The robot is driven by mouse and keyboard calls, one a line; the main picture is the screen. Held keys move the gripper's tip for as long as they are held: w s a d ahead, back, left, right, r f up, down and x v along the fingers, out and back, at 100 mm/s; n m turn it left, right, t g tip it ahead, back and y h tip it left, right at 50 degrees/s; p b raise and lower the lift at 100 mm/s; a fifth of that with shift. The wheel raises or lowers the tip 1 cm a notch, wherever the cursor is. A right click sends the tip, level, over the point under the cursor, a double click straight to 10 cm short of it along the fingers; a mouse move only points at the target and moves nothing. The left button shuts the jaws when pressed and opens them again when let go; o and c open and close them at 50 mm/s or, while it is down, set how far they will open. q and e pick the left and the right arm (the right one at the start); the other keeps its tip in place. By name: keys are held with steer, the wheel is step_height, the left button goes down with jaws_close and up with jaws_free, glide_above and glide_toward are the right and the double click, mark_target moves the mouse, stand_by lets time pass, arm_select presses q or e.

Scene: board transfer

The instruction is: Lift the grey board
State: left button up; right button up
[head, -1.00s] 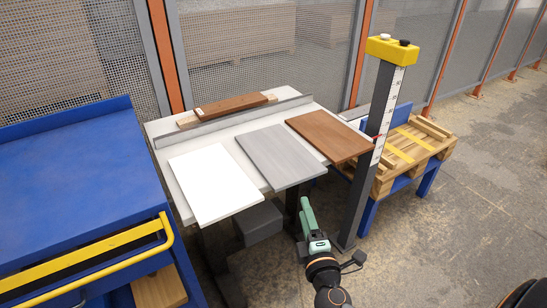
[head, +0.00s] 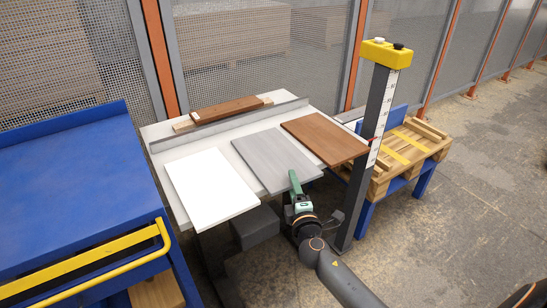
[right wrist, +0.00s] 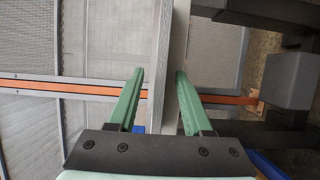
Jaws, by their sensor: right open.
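The grey board (head: 272,158) lies flat on the table between a white board and a brown board, its front end overhanging the table's front edge. My right gripper (head: 296,184) is at the board's front edge, towards its right corner, with one green finger showing above it. In the right wrist view the two green fingers (right wrist: 159,76) stand apart, with the grey board's edge (right wrist: 172,60) seen edge-on in the gap region. I cannot tell whether either finger touches it. My left gripper is not in view.
The white board (head: 210,188) and the brown board (head: 325,138) lie on either side. A dark post (head: 366,160) with a scale and yellow top stands close right of my arm. A blue cart (head: 70,190) is at left. A pallet (head: 410,150) stands behind the post.

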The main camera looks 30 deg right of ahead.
steer(key=shift+c, duration=0.3)
jaws_close()
stand_by(1.1)
steer(key=shift+r, duration=0.1)
